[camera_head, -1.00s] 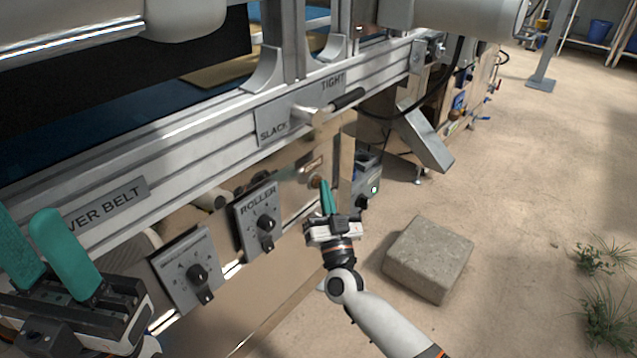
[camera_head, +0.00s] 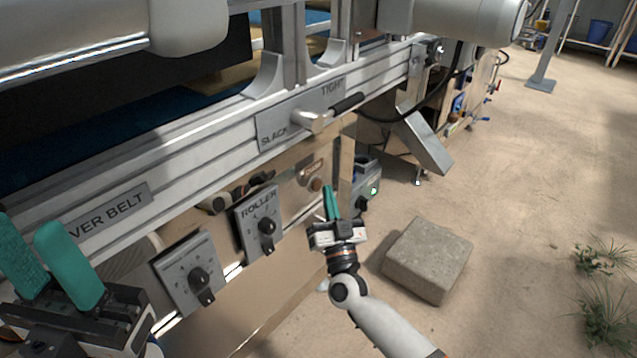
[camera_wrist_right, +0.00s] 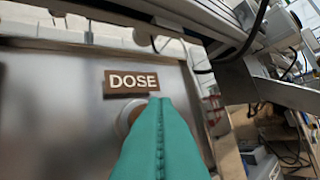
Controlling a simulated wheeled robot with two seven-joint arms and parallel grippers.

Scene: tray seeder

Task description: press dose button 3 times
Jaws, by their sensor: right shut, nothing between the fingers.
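The dose button (camera_head: 316,184) is a small round brownish knob on the shiny metal panel, under a small brown label. In the right wrist view the DOSE label (camera_wrist_right: 132,80) is readable, and part of the button's pale ring (camera_wrist_right: 126,116) shows beside my fingers, which hide most of the button. My right gripper (camera_head: 329,190) is shut and empty, its teal fingertips just right of the button in the head view. A small gap seems to show there; contact is hard to judge. My left gripper (camera_head: 28,228) is open and empty at the lower left.
The ROLLER dial plate (camera_head: 258,222) and another dial plate (camera_head: 187,272) stand out left of the button. The SLACK/TIGHT lever (camera_head: 330,110) juts out above. A grey box with a green light (camera_head: 374,191) is behind my right gripper. A stone block (camera_head: 428,260) lies on the floor.

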